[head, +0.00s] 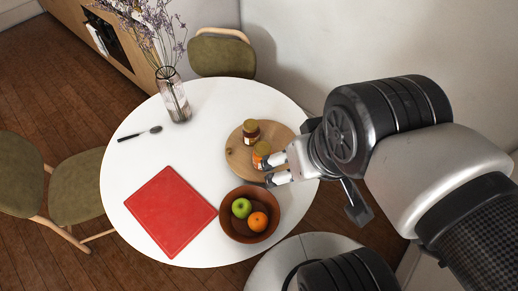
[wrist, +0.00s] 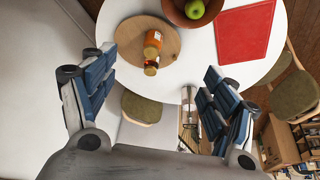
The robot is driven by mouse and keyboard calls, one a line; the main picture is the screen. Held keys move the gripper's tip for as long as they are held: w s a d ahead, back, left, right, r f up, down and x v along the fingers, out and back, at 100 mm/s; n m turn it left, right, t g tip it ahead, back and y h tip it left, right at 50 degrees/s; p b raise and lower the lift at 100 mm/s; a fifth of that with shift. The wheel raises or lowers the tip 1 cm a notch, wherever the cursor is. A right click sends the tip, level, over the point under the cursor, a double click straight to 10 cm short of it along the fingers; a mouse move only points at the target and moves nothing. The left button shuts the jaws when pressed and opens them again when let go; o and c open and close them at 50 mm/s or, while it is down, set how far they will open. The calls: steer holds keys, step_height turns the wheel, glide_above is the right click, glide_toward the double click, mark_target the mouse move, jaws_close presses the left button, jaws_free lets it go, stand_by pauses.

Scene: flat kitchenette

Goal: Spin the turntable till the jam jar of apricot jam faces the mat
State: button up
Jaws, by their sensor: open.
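The turntable (head: 238,165) is a round wooden board on the right of the white table. A small peg (head: 229,150) sticks up on the turntable's left side. The red mat (head: 170,212) lies left of and in front of the turntable. My gripper (head: 267,172) is open and empty at the turntable's right edge. The wrist view shows the orange jar (wrist: 153,42) ahead between the fingers; contact cannot be told.
A brown bowl (head: 233,229) with a green apple and an orange stands just in front of the turntable. Bare table lies between mat and turntable.

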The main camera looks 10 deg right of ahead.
steer(key=shift+c, duration=0.3)
steer(key=shift+w+r, duration=0.1)
steer(key=shift+c, duration=0.7)
steer(key=shift+n+g, duration=0.6)
steer(key=shift+n, duration=0.2)
steer(key=w, duration=0.3)
steer(key=w+a+r, duration=0.1)
steer(key=w, duration=0.5)
steer(key=shift+a+r, duration=0.2)
steer(key=c, duration=0.5)
steer(key=shift+n+g, duration=0.5)
steer(key=shift+n, duration=0.4)
steer(key=w+f, duration=0.1)
steer(key=w, duration=0.2)
steer(key=w+a+f, duration=0.1)
steer(key=w, duration=0.2)
steer(key=w+a+f, duration=0.1)
steer(key=w, duration=0.3)
steer(key=shift+a, duration=0.15)
steer(key=c, duration=0.3)
steer(key=n+g, duration=0.2)
steer(key=n, duration=0.1)
glide_above(229, 150)
step_height(229, 150, down, 20)
step_height(229, 150, down, 18)
steer(key=b, duration=0.4)
steer(key=shift+w+r, duration=0.15)
jaws_close()
